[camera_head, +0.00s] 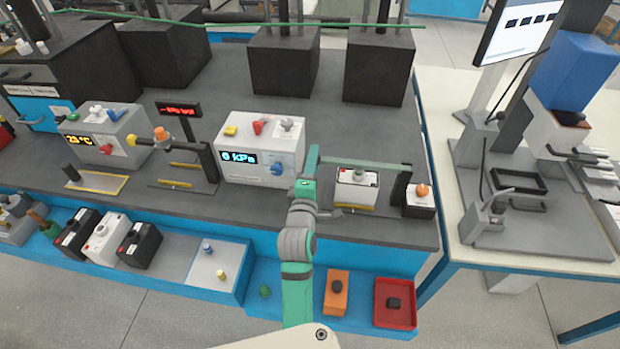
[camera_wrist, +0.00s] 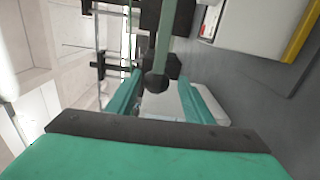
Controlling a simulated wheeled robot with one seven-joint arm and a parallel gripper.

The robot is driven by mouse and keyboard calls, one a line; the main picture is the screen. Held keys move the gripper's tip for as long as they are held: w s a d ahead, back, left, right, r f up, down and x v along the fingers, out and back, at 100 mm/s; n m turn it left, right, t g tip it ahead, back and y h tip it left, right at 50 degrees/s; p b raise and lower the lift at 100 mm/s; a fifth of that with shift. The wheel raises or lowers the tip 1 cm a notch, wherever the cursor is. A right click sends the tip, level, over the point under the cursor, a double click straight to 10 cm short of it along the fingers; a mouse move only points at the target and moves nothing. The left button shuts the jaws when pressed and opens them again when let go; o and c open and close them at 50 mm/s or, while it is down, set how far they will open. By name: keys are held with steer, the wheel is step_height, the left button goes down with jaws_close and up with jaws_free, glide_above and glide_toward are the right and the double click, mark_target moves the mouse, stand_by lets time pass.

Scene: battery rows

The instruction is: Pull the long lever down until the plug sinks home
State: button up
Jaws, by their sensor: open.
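The long lever (camera_head: 365,163) is a thin grey-green bar, roughly level, running left from a dark post (camera_head: 402,182) above a white box (camera_head: 356,193). A small plug-like piece (camera_head: 358,176) with a red mark shows at the box's top, under the bar; how deep it sits is unclear. My gripper (camera_head: 312,165) is at the lever's left end. In the wrist view, the lever (camera_wrist: 163,40) ends in a dark ball knob (camera_wrist: 157,83). My open teal fingers (camera_wrist: 160,90) stand on either side of the knob, with gaps visible. Contact is not clear.
A grey box with a "0 kPa" display (camera_head: 262,150) stands close left of my gripper. A small box with an orange knob (camera_head: 421,198) is right of the post. Dark blocks (camera_head: 380,68) stand behind.

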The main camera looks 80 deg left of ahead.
steer(key=v, duration=0.6)
stand_by(0.8)
steer(key=w+d+f+m+t+h, duration=0.2)
steer(key=w+d+f+m+h, duration=0.15)
steer(key=d+m, duration=0.4)
steer(key=w+d+f+m+t+h, duration=0.25)
steer(key=d+f+m, duration=0.2)
steer(key=d, duration=0.65)
steer(key=w+d+f+m+t+h, duration=0.3)
steer(key=d+m, duration=0.4)
steer(key=d, duration=0.2)
steer(key=s+d+m+h, duration=0.3)
steer(key=s+d+m, duration=0.2)
steer(key=d, duration=0.8)
steer(key=s+d+f+m+h, duration=0.1)
steer(key=s+d+m+h, duration=0.3)
steer(key=d, duration=1)
steer(key=s+m, duration=0.2)
steer(key=m, duration=0.1)
steer(key=shift+f, duration=0.25)
steer(key=shift+t, duration=0.25)
steer(key=c, duration=0.4)
steer(key=shift+a, duration=0.1)
